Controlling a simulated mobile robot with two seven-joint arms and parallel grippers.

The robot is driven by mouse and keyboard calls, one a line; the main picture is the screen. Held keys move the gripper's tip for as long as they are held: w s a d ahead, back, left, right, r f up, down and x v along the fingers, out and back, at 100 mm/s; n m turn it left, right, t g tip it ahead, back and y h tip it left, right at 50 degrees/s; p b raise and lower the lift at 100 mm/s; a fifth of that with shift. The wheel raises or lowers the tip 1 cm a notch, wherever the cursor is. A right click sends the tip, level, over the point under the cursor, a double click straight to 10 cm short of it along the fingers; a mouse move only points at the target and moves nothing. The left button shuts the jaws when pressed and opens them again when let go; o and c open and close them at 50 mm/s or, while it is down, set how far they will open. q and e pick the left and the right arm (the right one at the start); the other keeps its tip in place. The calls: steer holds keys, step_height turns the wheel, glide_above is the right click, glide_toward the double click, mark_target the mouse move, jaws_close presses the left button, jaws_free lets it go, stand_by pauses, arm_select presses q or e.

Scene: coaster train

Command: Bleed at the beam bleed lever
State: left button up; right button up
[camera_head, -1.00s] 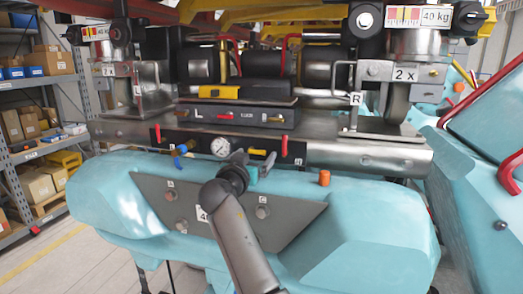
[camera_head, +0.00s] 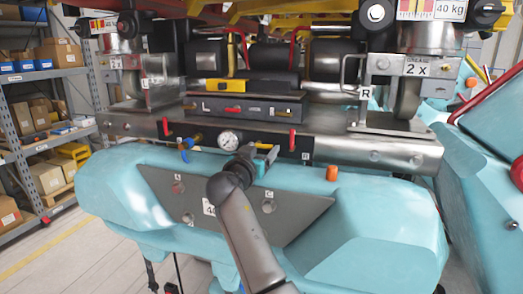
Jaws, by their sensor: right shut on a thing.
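My right arm comes up from the bottom centre to the steel beam (camera_head: 340,152) of the coaster train. Its right gripper (camera_head: 265,157) is at the beam's front face, between the round pressure gauge (camera_head: 229,140) and an upright red lever (camera_head: 292,140). The gripper is shut on a small lever with a yellow part (camera_head: 264,146); the wrist and fingers hide most of this lever. I cannot read a label on it. A blue lever (camera_head: 184,154) and another red lever (camera_head: 166,127) are on the beam to the left. My left gripper is out of view.
The light-blue body shell (camera_head: 375,225) with a dark plate (camera_head: 165,190) lies below the beam. An orange cap (camera_head: 332,173) stands on the shell. A panel with small levers (camera_head: 245,108) sits above the beam. Shelves with boxes (camera_head: 45,120) stand at the left.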

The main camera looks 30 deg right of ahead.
steer(key=c, duration=0.3)
steer(key=shift+r+n, duration=0.1)
steer(key=shift+n, duration=0.2)
steer(key=n, duration=0.1)
steer(key=n+p, duration=0.1)
steer(key=n, duration=0.1)
steer(key=shift+r+n, duration=0.3)
steer(key=shift+r, duration=0.1)
steer(key=n, duration=0.3)
steer(key=shift+w+a+r+n+p, duration=0.1)
steer(key=shift+w+r+n+p, duration=0.1)
steer(key=shift+r+n+p, duration=0.15)
steer(key=n, duration=0.5)
steer(key=shift+w+a+r, duration=0.3)
steer(key=shift+r, duration=0.05)
steer(key=n, duration=0.5)
steer(key=shift+w+a+r+p, duration=0.1)
steer(key=shift+w+a+p, duration=0.2)
steer(key=shift+w+p, duration=0.05)
steer(key=shift+n, duration=0.25)
